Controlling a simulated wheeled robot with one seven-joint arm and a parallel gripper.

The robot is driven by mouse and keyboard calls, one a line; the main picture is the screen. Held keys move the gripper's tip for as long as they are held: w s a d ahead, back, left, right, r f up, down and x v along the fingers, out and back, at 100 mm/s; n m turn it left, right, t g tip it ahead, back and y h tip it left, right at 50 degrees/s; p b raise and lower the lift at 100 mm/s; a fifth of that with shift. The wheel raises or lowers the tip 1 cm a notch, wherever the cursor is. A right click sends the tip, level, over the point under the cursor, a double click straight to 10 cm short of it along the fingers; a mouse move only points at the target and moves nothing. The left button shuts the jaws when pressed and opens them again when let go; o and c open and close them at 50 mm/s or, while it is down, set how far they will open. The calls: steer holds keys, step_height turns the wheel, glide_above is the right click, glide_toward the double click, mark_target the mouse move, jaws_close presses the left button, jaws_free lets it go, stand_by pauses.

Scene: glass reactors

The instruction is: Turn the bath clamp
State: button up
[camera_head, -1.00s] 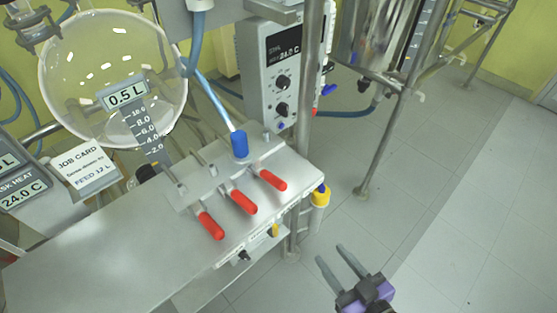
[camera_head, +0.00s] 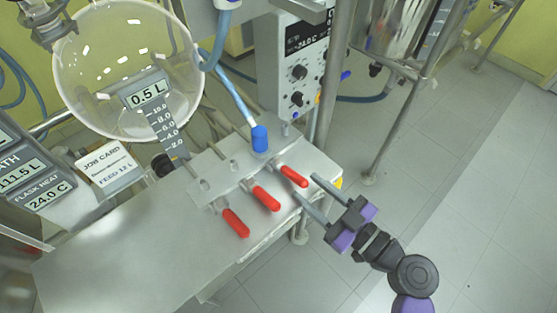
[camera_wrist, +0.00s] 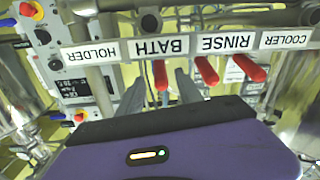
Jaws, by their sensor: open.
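The bath clamp is the rightmost red handle (camera_head: 291,176) on the metal shelf's valve block. In the wrist view this red handle (camera_wrist: 161,77) shows beneath the upside-down BATH label (camera_wrist: 166,46). My gripper (camera_head: 305,186) is open, reaching in from the right, with its fingertips at the handle's free end. In the wrist view my gripper's fingers (camera_wrist: 160,76) appear one on each side of the handle, with gaps. I cannot tell how far the handle reaches between them. Its pivot is partly hidden.
Two similar red handles, the middle one (camera_head: 266,198) and the left one (camera_head: 235,222), sit close by. A blue hose fitting (camera_head: 260,138) stands behind. A steel post (camera_head: 330,85) and control box (camera_head: 290,70) rise at the back. Floor at right is clear.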

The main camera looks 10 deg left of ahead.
mark_target(282, 167)
steer(key=p+x, duration=0.1)
steer(key=x, duration=0.7)
steer(key=shift+w+a+p, duration=0.1)
steer(key=shift+p, duration=0.25)
steer(key=shift+f, duration=0.1)
jaws_close()
stand_by(1.0)
